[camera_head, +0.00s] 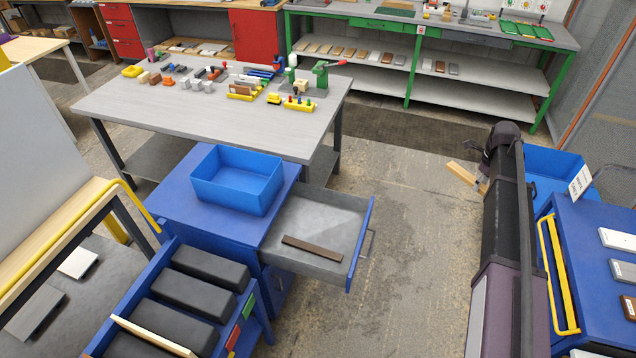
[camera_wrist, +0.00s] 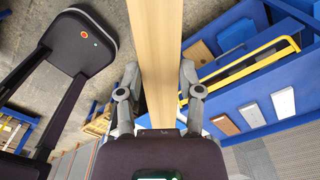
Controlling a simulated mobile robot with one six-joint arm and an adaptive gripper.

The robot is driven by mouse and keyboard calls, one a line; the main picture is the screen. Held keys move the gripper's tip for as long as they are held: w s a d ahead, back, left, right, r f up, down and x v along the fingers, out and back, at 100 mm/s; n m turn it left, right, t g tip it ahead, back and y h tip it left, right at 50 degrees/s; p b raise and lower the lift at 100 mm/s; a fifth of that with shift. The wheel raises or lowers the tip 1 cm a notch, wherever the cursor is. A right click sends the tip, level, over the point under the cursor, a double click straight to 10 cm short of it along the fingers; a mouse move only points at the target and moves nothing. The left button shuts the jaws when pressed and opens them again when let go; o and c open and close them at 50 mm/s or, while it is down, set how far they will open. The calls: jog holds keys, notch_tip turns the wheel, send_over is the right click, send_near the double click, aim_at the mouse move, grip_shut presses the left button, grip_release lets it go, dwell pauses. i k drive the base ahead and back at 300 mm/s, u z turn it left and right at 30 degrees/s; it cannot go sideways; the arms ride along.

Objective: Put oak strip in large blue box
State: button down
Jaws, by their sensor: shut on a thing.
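My gripper (camera_wrist: 160,88) is shut on a light wooden strip, the oak strip (camera_wrist: 156,40), which runs up between the two fingers. In the head view the strip (camera_head: 463,173) sticks out left of my arm, above the floor; my gripper there is mostly hidden by the arm. An open blue box (camera_head: 237,190) stands on a blue cabinet left of centre and looks empty. A second blue box (camera_head: 552,165) is at the right, partly hidden behind my arm. I cannot tell which box is larger. The strip is apart from both.
An open drawer (camera_head: 338,213) holds a dark brown strip (camera_head: 311,246). A grey table (camera_head: 150,108) with small toys stands behind the cabinet. A blue cart (camera_head: 590,260) with a yellow handle (camera_head: 559,280) is at the right. Bare floor lies between drawer and arm.

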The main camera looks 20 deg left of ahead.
aim_at(239, 179)
jog(key=u, duration=1.7)
jog(key=i, duration=1)
